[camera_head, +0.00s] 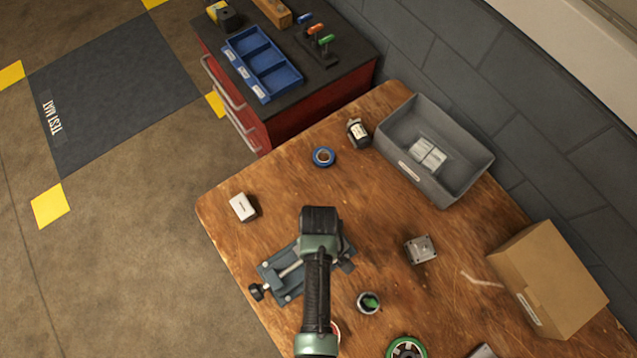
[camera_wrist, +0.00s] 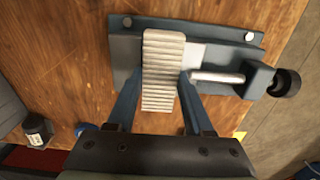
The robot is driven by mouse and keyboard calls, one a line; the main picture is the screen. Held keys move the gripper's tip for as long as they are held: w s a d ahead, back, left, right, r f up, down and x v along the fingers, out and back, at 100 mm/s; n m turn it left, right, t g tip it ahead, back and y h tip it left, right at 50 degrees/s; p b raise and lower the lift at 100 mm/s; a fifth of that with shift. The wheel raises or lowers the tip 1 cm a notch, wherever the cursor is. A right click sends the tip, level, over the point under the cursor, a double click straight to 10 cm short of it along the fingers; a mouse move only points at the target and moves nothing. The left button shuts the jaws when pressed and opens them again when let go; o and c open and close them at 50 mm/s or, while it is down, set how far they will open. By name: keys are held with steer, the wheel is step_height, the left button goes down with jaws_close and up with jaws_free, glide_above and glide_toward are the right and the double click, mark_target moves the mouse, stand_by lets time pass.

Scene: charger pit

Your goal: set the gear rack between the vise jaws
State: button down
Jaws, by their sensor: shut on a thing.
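The gear rack (camera_wrist: 163,62) is a pale grey ribbed bar in the wrist view, lying across the vise (camera_wrist: 225,31). My gripper (camera_wrist: 160,88) is shut on it, with one blue finger on each long side. The vise is blue-grey, with a screw rod and a black knob (camera_wrist: 287,82) at the right. The rack overlaps the gap beside the pale jaw area; I cannot tell whether it is down between the jaws or above them. In the head view the vise (camera_head: 272,276) is partly under my gripper (camera_head: 327,258), and the rack is hidden.
A grey bin (camera_head: 455,190), a blue tape roll (camera_head: 323,157) and a cardboard box (camera_head: 560,280) stand farther off.

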steer(key=shift+f, duration=0.15)
steer(key=shift+c, duration=1)
jaws_free()
step_height(320, 180, up, 13)
